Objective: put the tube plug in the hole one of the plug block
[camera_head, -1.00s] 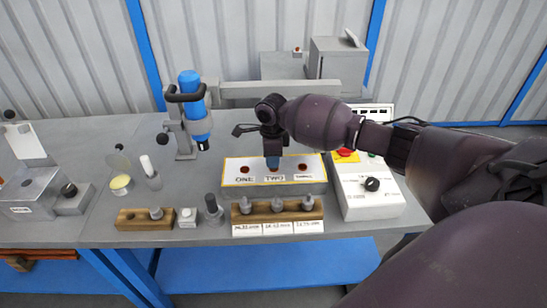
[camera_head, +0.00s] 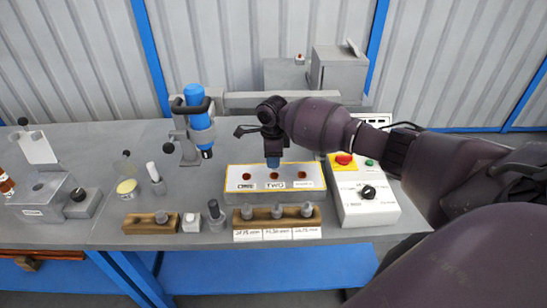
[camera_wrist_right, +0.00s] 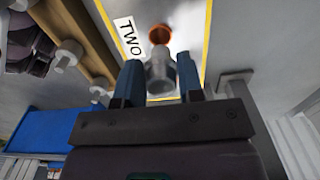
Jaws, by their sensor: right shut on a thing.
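The plug block (camera_head: 275,187) is a pale block with a yellow border and three dark red holes in a row. Hole one (camera_head: 246,176) is its left hole, and hole two (camera_head: 274,174) its middle one. My right gripper (camera_head: 272,161) is over the block near hole two. In the right wrist view, its blue fingers are shut on the grey tube plug (camera_wrist_right: 160,74). Hole two (camera_wrist_right: 159,33) shows uncovered just past the plug's tip, by the TWO label. In the head view I cannot make out the plug. My left gripper is out of view.
A wooden rack (camera_head: 262,224) with several grey plugs stands before the block. A smaller rack (camera_head: 140,224) is to its left. A control box (camera_head: 365,205) with a red button stands close at right. A blue-handled tool (camera_head: 196,100) stands behind left.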

